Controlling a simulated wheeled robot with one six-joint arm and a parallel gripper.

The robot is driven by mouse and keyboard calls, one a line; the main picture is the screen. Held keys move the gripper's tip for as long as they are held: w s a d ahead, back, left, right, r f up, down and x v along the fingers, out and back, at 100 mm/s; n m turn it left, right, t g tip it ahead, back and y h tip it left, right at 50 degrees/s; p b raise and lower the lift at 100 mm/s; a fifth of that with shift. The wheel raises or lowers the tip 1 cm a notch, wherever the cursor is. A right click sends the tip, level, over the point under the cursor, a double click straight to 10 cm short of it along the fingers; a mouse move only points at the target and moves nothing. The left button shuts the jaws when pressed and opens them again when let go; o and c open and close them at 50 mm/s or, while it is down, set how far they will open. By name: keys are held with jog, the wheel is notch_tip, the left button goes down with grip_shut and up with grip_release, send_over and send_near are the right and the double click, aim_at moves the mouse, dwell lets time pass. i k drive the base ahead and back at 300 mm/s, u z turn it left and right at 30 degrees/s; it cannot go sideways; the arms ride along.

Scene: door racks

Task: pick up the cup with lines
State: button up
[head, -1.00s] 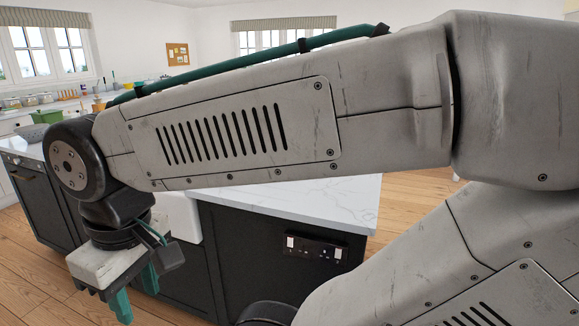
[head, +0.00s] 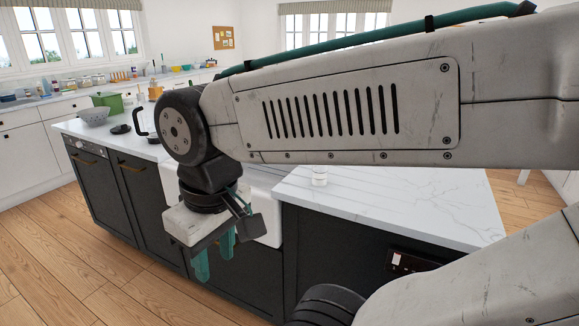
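My gripper (head: 214,262) hangs to the left of the cup and lower in the picture, in front of the island's dark front and sink. Its two green fingers point down and are apart, with nothing between them.
The island worktop (head: 420,205) is bare right of the cup. A white sink (head: 262,215) is set into its front. A grey bowl (head: 93,116), a green box (head: 107,101) and a black-handled kettle or jug stand at the far left. Wooden floor is clear in front.

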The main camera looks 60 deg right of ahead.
aim_at(320, 172)
jog(key=i, duration=2.85)
jog(key=z, duration=3.6)
